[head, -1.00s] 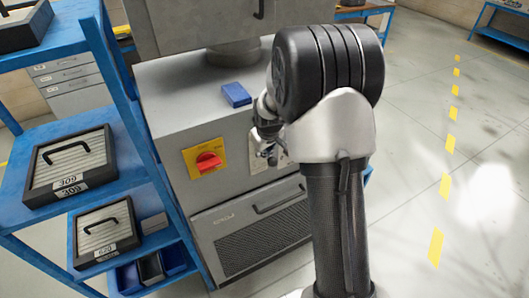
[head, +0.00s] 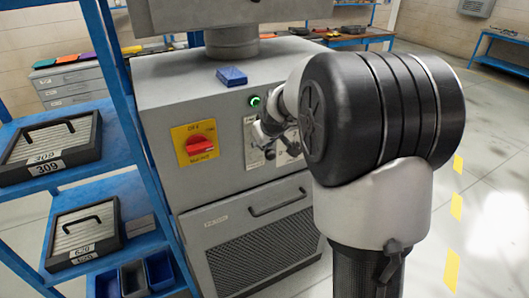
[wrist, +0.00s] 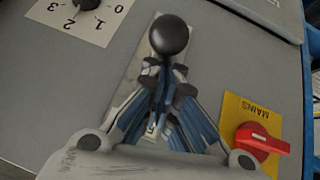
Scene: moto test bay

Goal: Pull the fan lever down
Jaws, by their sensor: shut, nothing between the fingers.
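The fan lever's black ball knob (wrist: 169,36) stands out from a pale slotted plate (wrist: 140,62) in the wrist view. My gripper (wrist: 163,78) is shut and empty, with its fingertips beside the knob in that picture. I cannot tell whether they touch it. The lever's shaft is mostly hidden by the fingers, so its exact position in the slot is unclear. In the head view my gripper (head: 268,134) is at the front of the grey cabinet (head: 160,105), and my arm hides the lever.
A red mains switch on a yellow plate (head: 197,145) is left of my gripper. A numbered dial (wrist: 85,4) shows in the wrist view. A green-lit button (head: 255,101) and a blue block (head: 231,77) are nearby. A blue shelf (head: 125,190) stands left; open floor lies right.

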